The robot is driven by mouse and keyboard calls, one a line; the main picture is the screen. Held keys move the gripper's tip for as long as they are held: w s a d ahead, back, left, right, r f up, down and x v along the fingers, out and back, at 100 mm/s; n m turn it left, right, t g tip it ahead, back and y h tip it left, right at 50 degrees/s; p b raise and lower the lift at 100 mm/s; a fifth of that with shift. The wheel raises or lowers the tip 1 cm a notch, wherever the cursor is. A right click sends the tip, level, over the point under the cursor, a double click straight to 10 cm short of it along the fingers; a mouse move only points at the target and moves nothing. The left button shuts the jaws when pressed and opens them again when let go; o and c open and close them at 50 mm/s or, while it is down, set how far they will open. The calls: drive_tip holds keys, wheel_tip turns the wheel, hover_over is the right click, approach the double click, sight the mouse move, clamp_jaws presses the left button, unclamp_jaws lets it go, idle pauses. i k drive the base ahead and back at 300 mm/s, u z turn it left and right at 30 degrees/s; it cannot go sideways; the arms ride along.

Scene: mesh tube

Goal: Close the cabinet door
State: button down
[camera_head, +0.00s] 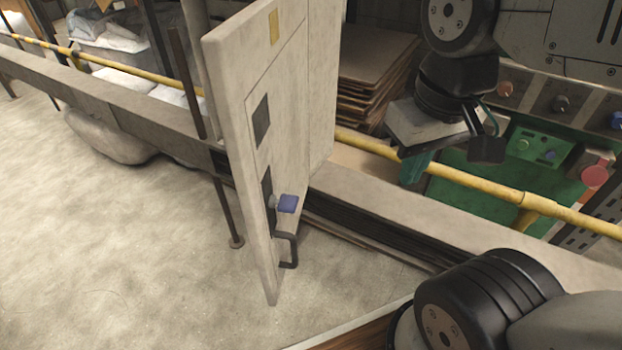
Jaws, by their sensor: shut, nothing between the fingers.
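The cabinet door (256,160) is a tall beige panel in the middle of the picture.
A yellow pipe (480,181) and a grey beam (400,212) run behind the door. A green control box (530,150) with knobs is behind my gripper. A stack of boards (375,75) stands right of the cabinet. The floor (110,240) at the left is clear.

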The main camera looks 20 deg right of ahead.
sight(255, 61)
drive_tip(key=z, duration=0.85)
drive_tip(key=k, duration=1)
drive_tip(key=u, duration=0.95)
